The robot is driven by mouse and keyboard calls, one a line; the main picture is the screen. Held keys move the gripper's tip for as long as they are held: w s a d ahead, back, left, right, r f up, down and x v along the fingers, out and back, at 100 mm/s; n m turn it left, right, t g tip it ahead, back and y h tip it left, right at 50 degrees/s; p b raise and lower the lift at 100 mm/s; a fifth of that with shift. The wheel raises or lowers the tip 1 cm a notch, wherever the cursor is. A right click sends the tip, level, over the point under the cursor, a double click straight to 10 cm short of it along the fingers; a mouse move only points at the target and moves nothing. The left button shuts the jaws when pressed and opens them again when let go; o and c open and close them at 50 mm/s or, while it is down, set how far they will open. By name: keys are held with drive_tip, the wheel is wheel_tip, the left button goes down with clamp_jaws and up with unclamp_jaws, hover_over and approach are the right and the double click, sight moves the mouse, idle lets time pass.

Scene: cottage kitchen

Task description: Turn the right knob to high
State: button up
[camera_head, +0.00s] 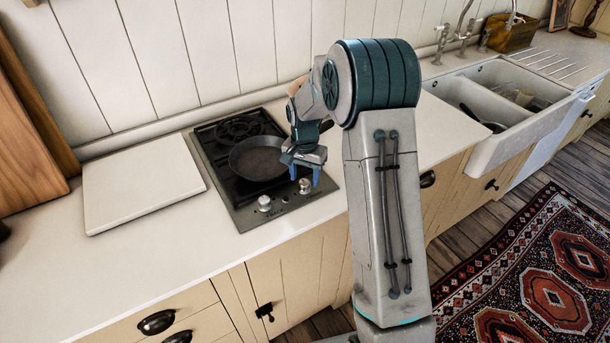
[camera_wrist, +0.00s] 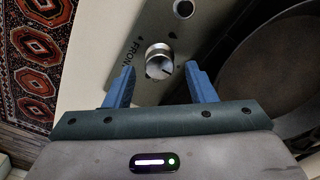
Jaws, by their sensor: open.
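The right knob (camera_head: 304,187) is a round silver dial at the front right of the two-burner stove. In the wrist view this knob (camera_wrist: 158,60) lies between my blue fingertips, with a gap on each side. My gripper (camera_head: 304,175) points down over it and is open and empty. The gripper's fingers (camera_wrist: 160,72) straddle the knob, and no contact shows. The left knob (camera_head: 264,203) is a like dial at the front left of the stove. It also shows in the wrist view (camera_wrist: 183,8), at the top edge. I cannot tell the right knob's setting.
A dark frying pan (camera_head: 258,158) sits on the stove (camera_head: 247,215) just behind the knobs, close to my gripper. A white board (camera_head: 140,182) lies on the counter to the left. A double sink (camera_head: 470,110) is to the right. The counter's front strip is clear.

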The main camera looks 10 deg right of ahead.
drive_tip(key=shift+f, duration=0.55)
drive_tip(key=c, duration=1)
drive_tip(key=shift+o, duration=0.2)
